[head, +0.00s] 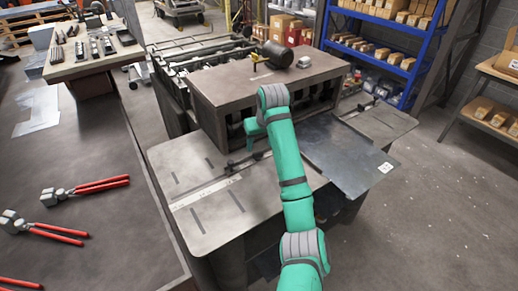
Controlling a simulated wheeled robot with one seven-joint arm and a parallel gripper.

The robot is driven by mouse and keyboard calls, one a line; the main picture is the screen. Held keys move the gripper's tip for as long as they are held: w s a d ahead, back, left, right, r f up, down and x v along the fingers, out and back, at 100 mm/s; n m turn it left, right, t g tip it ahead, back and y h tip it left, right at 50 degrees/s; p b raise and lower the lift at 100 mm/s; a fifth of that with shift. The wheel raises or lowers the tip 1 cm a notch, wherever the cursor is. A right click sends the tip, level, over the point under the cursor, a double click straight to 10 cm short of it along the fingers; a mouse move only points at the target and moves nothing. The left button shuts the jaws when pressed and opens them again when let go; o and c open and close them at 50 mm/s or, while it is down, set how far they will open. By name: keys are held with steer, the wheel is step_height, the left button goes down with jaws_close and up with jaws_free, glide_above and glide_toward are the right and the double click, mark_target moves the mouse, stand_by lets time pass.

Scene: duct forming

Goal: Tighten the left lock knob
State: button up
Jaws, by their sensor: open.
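A grey work table (210,222) with slots and a pale scale strip stands in front of the dark forming machine (270,80). A thin dark bar lies along the foot of the machine. A small dark knob (231,168) sits at its left end, and I take it for the left lock knob. Its detail is too small to tell how tight it is. My teal arm crosses the middle of the view and bends down just right of that knob.
A dark metal sheet (345,160) with a white label lies on the table's right side. A bench (110,220) with red-handled tools (95,186) stands at left. Blue shelves (385,45) with boxes stand at the back right. The floor at right is clear.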

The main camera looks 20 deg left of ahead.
steer(key=v, duration=0.5)
